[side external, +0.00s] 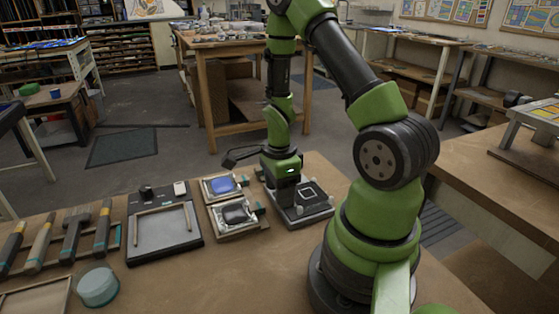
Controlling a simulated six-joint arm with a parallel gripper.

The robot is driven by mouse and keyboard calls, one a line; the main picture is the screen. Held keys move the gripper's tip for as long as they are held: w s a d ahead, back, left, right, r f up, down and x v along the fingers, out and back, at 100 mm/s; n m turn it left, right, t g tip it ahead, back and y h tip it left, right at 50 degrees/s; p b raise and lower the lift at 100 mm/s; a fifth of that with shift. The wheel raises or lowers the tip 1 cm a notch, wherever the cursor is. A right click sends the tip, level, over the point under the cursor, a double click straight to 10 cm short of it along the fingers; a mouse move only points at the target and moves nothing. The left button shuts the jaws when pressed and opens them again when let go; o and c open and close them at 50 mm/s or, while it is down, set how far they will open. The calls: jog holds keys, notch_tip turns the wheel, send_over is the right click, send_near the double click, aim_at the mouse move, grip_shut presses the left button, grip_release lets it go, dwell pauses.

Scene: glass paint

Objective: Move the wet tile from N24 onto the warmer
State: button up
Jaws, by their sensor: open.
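My gripper (286,202) points down at the dark square device (312,213), which has a pale square outline on top. Its jaws are open; the fingertips are dark and small, and I cannot tell whether they touch anything. Left of it are two pale wooden holders. The rear holder (207,196) bears a blue tile (222,184); the front holder (219,231) bears a dark tile (237,213) with a glossy, whitish sheen. No N24 label is readable, so I cannot tell which holder it is. Whether the device is the warmer is not certain.
A black-framed panel (164,252) with a grey surface lies left of the holders. Further left are several brushes or tools (72,235) and a teal-rimmed round pot (98,287). Bare bench (215,282) shows in front of the holders. A dark cable lies behind the device.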

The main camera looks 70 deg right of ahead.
jog(key=a+r+n+t, duration=0.25)
jog(key=r+n, duration=0.25)
jog(key=r, duration=0.4)
jog(key=a+r+n+t, duration=0.1)
jog(key=a+r+n, duration=0.3)
jog(key=r, duration=0.6)
jog(key=s+a+r+n+t+y, duration=0.1)
jog(key=s+a+r+n+t, duration=0.1)
jog(key=n, duration=0.5)
jog(key=s+a+r+n+t+y, duration=0.1)
jog(key=s+a+r+n, duration=0.2)
jog(key=a+r+n, duration=0.2)
jog(key=shift+a+n+t, duration=0.35)
jog(key=shift+a+n, duration=0.55)
jog(key=shift+n, duration=0.1)
